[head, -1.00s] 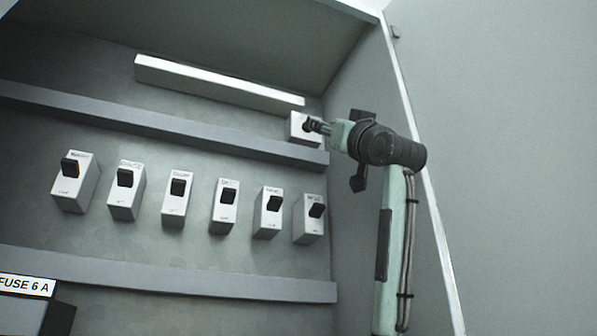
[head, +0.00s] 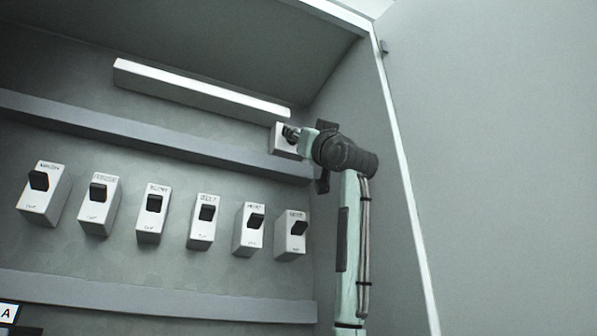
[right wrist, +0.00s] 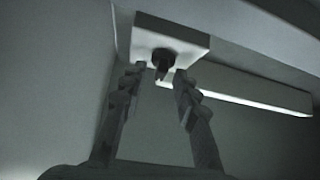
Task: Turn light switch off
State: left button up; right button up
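The light switch is a small white box (head: 279,147) mounted high on the right of the cabinet's back wall, beside the end of the strip lamp. In the right wrist view its white plate (right wrist: 190,36) carries a dark round base with a short lever (right wrist: 163,62). My right gripper (head: 290,134) is right at the switch and hides part of it. In the right wrist view the gripper's fingers (right wrist: 160,76) are apart, with the lever between the tips. I cannot tell whether either finger touches it. My left gripper is not in view.
The strip lamp (head: 200,88) looks bright; its lit edge also shows in the right wrist view (right wrist: 255,99). Several white breaker boxes with black rockers, one here (head: 153,216), sit in a row between grey rails (head: 150,133). The cabinet's side edge (head: 405,190) is right of my arm.

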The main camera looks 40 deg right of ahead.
grip_shut()
jog(key=n+y, duration=0.3)
dwell(0.3)
grip_release()
jog(key=shift+m+h, duration=0.3)
